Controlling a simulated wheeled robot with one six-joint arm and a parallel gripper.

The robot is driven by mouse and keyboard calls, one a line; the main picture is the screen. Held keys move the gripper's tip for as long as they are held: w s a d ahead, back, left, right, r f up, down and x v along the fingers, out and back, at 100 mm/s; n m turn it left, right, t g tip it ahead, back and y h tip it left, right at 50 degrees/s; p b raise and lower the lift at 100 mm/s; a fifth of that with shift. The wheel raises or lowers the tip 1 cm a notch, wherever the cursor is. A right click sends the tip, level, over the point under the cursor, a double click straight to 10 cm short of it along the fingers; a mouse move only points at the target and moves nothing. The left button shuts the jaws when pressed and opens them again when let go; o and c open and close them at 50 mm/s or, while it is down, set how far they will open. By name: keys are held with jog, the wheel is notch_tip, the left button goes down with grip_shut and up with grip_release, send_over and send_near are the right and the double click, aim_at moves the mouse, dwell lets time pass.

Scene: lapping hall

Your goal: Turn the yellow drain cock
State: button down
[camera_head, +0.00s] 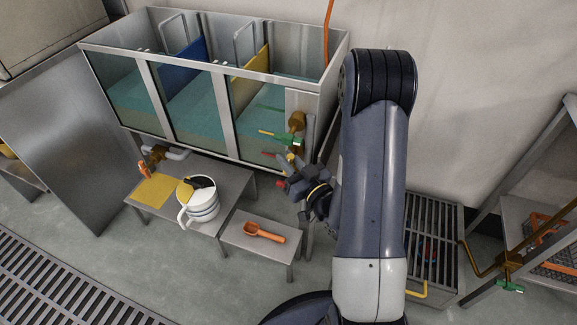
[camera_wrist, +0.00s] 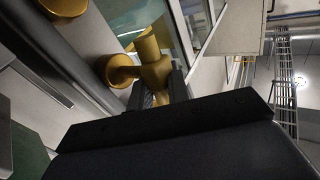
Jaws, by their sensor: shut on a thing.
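The yellow drain cock (camera_head: 291,157) shows as a small yellow bit at my gripper's fingertips, below the right end of the glass tank. My gripper (camera_head: 287,168) is shut on it; the fingers hide most of its handle. In the wrist view, a yellow valve body (camera_wrist: 152,72) with a round flange stands just beyond my fingers (camera_wrist: 163,90). The fingers close around its near part, and how far the handle is turned cannot be told. A green-handled cock (camera_head: 282,138) sits just above my gripper on a brass fitting.
The tank (camera_head: 150,45) has three glass-fronted bays with teal liquid. Below it, a steel bench (camera_head: 236,182) bears a white pot (camera_head: 203,213) and a yellow cloth (camera_head: 155,190). An orange scoop (camera_head: 262,233) lies on a lower stand. A grated trough (camera_head: 440,240) stands to the right.

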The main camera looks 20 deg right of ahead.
jog(key=m+t+b, duration=0.1)
jog(key=t+b, duration=0.1)
jog(key=b, duration=0.3)
jog(key=f+m+t+b, duration=0.1)
jog(key=m+t+b, duration=0.1)
jog(key=b, duration=0.4)
jog(key=shift+s+d+m, duration=0.15)
jog(key=shift+m, duration=0.15)
jog(key=m+t+b, duration=0.2)
jog(key=b, duration=0.2)
jog(key=shift+s+d+h, duration=0.1)
jog(key=shift+h, duration=0.3)
jog(key=shift+r+m+t+h+b, duration=0.15)
jog(key=shift+m+t+h+b, duration=0.3)
jog(key=shift+m+b, duration=0.35)
jog(key=shift+d+r+t, duration=0.1)
jog(key=shift+t, duration=0.15)
jog(key=c, duration=1.4)
grip_release()
jog(key=shift+o, duration=0.2)
